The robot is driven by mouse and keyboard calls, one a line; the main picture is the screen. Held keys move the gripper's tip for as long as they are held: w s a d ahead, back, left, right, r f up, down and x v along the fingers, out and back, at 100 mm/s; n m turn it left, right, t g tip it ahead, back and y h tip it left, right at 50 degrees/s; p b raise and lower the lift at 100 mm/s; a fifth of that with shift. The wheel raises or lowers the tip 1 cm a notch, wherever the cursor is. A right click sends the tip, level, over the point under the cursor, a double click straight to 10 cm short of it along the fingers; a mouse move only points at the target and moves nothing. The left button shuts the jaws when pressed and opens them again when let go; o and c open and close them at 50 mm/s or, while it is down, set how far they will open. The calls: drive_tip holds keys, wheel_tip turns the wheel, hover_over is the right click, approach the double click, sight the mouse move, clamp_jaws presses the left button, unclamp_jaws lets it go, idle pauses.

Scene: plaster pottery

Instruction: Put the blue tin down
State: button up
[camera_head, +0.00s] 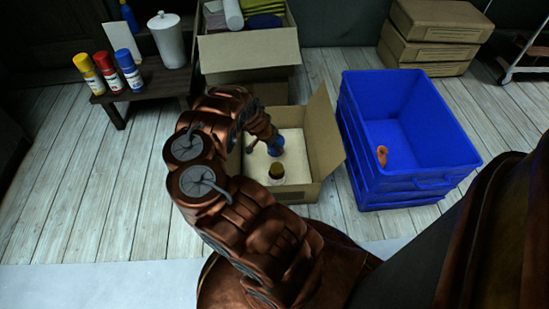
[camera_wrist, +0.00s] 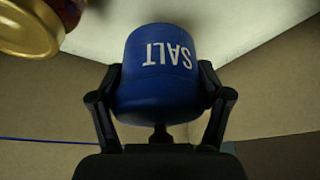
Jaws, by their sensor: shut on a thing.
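The blue tin (camera_wrist: 157,80) bears the word SALT, upside down in the wrist view. My gripper (camera_wrist: 160,95) is shut on it, one finger on each side. In the head view the blue tin (camera_head: 276,146) is at the end of my arm, inside the open cardboard box (camera_head: 322,140), over its pale bottom. I cannot tell whether the tin touches the bottom.
A blue crate (camera_head: 405,180) with a small orange thing (camera_head: 381,155) inside stands right of the box. Another carton (camera_head: 250,50) stands behind it. A low dark table (camera_head: 150,85) at left holds yellow, red and blue bottles and a white canister.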

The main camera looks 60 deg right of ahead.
drive_tip(key=shift+f+b, duration=1.4)
drive_tip(key=shift+f, duration=1.4)
drive_tip(key=shift+f, duration=0.1)
drive_tip(key=o, duration=1.2)
drive_tip(key=p+v, duration=0.3)
drive_tip(key=v, duration=0.1)
drive_tip(key=shift+r, duration=0.4)
drive_tip(key=p+v, duration=0.7)
drive_tip(key=p, duration=0.1)
drive_tip(key=shift+a+p, duration=0.2)
drive_tip(key=shift+p, duration=0.2)
drive_tip(key=shift+w+r, duration=0.1)
drive_tip(key=shift+r, duration=0.05)
